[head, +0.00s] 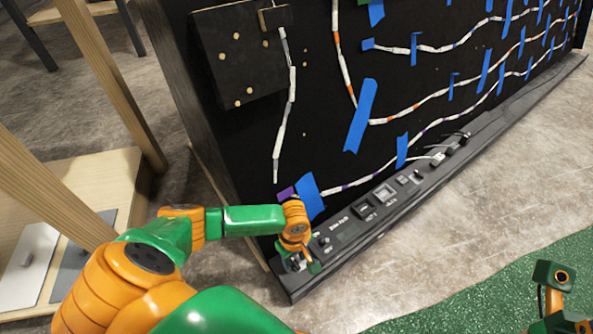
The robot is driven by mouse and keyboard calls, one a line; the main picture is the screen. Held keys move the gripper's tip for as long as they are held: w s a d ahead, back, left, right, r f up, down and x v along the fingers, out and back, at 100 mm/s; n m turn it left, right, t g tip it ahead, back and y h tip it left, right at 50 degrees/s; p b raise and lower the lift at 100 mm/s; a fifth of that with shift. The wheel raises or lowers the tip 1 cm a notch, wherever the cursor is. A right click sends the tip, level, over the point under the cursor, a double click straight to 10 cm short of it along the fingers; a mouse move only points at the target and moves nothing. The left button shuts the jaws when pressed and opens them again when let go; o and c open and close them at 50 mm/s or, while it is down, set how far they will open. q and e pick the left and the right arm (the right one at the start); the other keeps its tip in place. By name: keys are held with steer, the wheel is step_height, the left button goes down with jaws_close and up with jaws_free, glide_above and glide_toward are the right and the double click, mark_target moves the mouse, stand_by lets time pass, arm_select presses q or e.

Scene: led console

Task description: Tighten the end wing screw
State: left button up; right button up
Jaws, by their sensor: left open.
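The long black console (350,229) runs along the foot of a black panel, with labelled switches and sockets on its face. My left gripper (303,264) is at the console's near left end, pointing down at it, and is open. A small grey metal piece (296,263) shows at the fingers; it may be the end wing screw, but the gripper covers most of it. I cannot tell whether the fingers touch it. A green and orange part of my right arm (556,290) shows at the lower right edge; its fingertips cannot be made out.
The black panel (300,110) rises behind the console and carries LED strips held by blue tape (360,115). A wooden frame (110,75) with a low shelf stands at left. Grey floor and a green mat (480,290) lie open in front of the console.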

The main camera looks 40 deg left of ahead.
arm_select(q)
steer(key=shift+f, duration=0.55)
steer(key=shift+r, duration=0.1)
jaws_close()
